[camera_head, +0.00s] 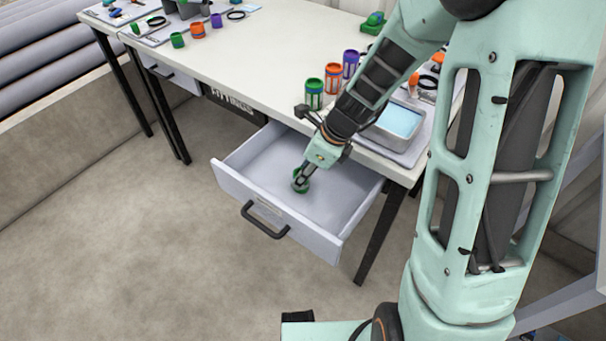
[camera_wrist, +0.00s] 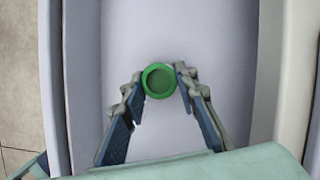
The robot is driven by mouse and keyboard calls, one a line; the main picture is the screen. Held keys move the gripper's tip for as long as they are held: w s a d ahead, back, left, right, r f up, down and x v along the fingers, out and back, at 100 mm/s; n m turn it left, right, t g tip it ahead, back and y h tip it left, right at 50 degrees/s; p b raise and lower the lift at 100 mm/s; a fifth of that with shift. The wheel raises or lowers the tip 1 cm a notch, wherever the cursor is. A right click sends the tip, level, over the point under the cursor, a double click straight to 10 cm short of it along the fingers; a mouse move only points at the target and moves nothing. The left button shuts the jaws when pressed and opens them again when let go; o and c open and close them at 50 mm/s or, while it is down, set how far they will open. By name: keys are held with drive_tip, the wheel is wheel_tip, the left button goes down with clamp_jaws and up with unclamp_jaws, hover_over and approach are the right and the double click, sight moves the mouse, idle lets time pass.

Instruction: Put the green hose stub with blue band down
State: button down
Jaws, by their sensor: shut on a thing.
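The green hose stub (camera_head: 301,182) is held at the end of my gripper (camera_head: 304,174), over the inside of the open drawer (camera_head: 248,164). In the wrist view the stub (camera_wrist: 158,81) shows from above as a green ring with a dark middle. The two fingers of my gripper (camera_wrist: 160,84) are shut on it from both sides. Its blue band cannot be made out in either view. Whether the stub touches the drawer floor cannot be told.
The drawer stands pulled out from the white table (camera_head: 270,55) and is otherwise empty. Green (camera_head: 314,94), orange (camera_head: 333,78) and purple (camera_head: 350,62) cups stand near the table edge. A tray with a blue-filled container (camera_head: 400,119) lies right of my forearm.

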drive_tip(key=c, duration=2)
unclamp_jaws()
drive_tip(key=shift+f, duration=0.15)
drive_tip(key=o, duration=0.5)
drive_tip(key=shift+r, duration=0.3)
drive_tip(key=p+v, duration=0.3)
drive_tip(key=v, duration=0.9)
drive_tip(key=shift+d+p, duration=0.1)
drive_tip(key=shift+p, duration=0.2)
